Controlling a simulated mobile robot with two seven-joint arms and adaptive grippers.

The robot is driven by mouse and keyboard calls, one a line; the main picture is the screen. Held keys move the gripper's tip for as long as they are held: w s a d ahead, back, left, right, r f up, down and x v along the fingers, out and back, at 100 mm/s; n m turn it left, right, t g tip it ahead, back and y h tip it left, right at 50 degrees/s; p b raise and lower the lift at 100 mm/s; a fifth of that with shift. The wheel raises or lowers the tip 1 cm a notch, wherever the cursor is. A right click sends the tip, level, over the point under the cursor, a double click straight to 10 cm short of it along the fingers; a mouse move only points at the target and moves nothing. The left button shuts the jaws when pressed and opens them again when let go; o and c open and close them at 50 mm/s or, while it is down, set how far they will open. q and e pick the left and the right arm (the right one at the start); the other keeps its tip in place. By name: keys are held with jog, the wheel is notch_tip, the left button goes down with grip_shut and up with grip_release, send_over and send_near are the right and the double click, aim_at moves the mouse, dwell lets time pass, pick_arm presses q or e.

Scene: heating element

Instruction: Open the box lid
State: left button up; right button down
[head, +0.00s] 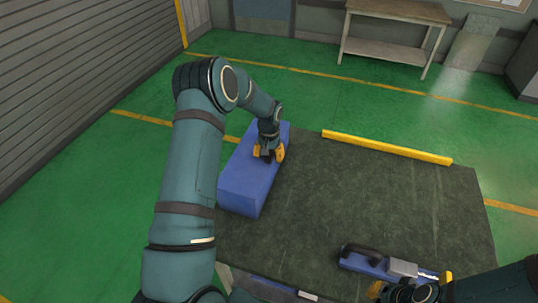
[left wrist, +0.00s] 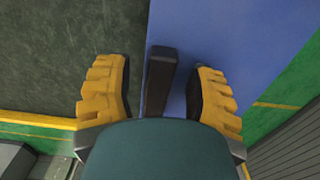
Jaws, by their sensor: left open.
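The blue box (head: 245,185) stands at the left edge of the dark mat, its lid closed as far as I can see. My left gripper (head: 269,153) is over the box's right side. In the left wrist view, the box's blue top (left wrist: 240,40) shows with a dark bar-like handle (left wrist: 161,75) at its edge. The open yellow fingers of my left gripper (left wrist: 160,97) are on both sides of the handle, with gaps visible. My right gripper (head: 411,285) is at the bottom right with its yellow fingers apart, beside a blue tool-like object (head: 365,264) with a dark handle.
The dark mat (head: 330,200) is mostly clear between the box and the blue object. A yellow bar (head: 385,147) lies along its far edge. A workbench (head: 398,12) stands at the back, and a grey shutter wall (head: 80,70) is at the left.

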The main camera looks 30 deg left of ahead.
pick_arm(q)
jog(key=shift+f, duration=0.1)
grip_shut()
